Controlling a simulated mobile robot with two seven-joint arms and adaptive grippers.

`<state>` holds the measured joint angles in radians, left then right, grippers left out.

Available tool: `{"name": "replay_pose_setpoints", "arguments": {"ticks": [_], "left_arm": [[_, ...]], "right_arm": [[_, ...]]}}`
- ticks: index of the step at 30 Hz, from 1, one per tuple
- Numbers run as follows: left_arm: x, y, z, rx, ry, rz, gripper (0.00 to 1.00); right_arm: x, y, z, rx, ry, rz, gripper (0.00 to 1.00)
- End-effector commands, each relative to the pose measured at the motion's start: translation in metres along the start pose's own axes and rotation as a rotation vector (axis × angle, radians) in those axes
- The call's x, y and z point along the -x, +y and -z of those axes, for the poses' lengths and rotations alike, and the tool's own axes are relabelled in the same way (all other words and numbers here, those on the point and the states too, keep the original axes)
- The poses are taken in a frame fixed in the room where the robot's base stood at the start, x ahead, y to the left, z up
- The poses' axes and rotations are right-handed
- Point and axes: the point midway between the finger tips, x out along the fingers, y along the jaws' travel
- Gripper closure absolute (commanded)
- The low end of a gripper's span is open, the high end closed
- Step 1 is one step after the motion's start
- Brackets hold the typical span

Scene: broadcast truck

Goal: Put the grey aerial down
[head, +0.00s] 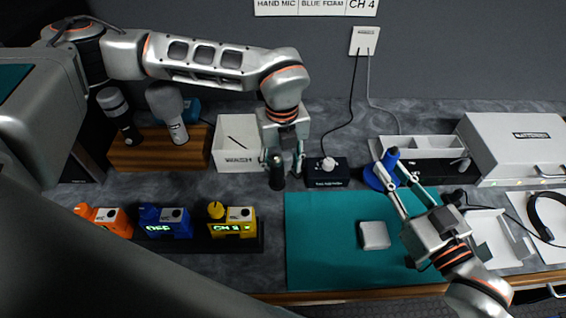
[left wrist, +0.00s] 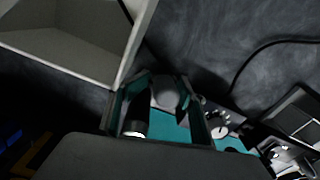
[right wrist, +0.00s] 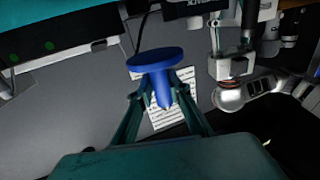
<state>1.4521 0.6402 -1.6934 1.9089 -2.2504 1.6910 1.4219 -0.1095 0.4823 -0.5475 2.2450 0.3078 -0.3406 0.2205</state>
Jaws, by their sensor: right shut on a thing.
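My right gripper (head: 393,174) is shut on a blue aerial-like piece (head: 391,157), a stem on a round disc. In the right wrist view the blue disc (right wrist: 155,59) lies beyond the fingertips, its stem between them. It is blue, not grey, and I cannot tell whether the disc touches the surface by the teal mat's back right corner. My left gripper (head: 284,160) is open in front of the white bin. A dark cylinder (head: 276,174) is by its left finger. In the left wrist view a grey round top (left wrist: 165,92) shows between the spread fingers; contact is unclear.
The teal mat (head: 325,247) holds a small white block (head: 374,235) and has free room on its left. A black box with a white knob (head: 326,173) stands behind it. A white bin (head: 235,135) is back left; a white tray (head: 430,144) is back right.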

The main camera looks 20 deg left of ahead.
Motion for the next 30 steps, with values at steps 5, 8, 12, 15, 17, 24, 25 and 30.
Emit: {"name": "replay_pose_setpoints", "arguments": {"ticks": [5, 8, 12, 15, 17, 24, 25, 30], "left_arm": [[-0.006, 0.003, 0.003, -0.002, 0.008, -0.011, 0.63], [-0.006, 0.004, 0.003, -0.001, 0.009, -0.012, 0.63], [-0.006, 0.004, 0.004, 0.000, 0.010, -0.013, 0.63], [-0.006, 0.004, 0.004, 0.000, 0.010, -0.014, 0.63], [-0.004, 0.004, 0.004, 0.001, 0.010, -0.014, 0.63], [0.020, 0.002, 0.002, 0.001, 0.005, -0.006, 0.63], [0.025, 0.002, 0.002, 0.001, 0.004, -0.006, 0.63], [0.063, 0.001, 0.001, 0.000, 0.003, -0.003, 0.63]], "right_arm": [[0.000, 0.000, 0.000, 0.000, 0.003, 0.000, 1.00], [0.000, 0.000, 0.000, 0.000, 0.003, 0.000, 1.00], [0.000, 0.000, 0.000, 0.000, 0.003, 0.000, 1.00], [0.000, 0.000, 0.001, 0.000, 0.003, 0.000, 1.00], [0.000, 0.000, 0.002, 0.000, 0.003, 0.000, 1.00], [0.000, 0.000, 0.014, 0.002, 0.006, 0.000, 1.00], [0.000, 0.000, 0.012, 0.001, 0.005, 0.000, 1.00], [0.000, 0.000, 0.005, 0.001, 0.004, 0.000, 1.00]]}}
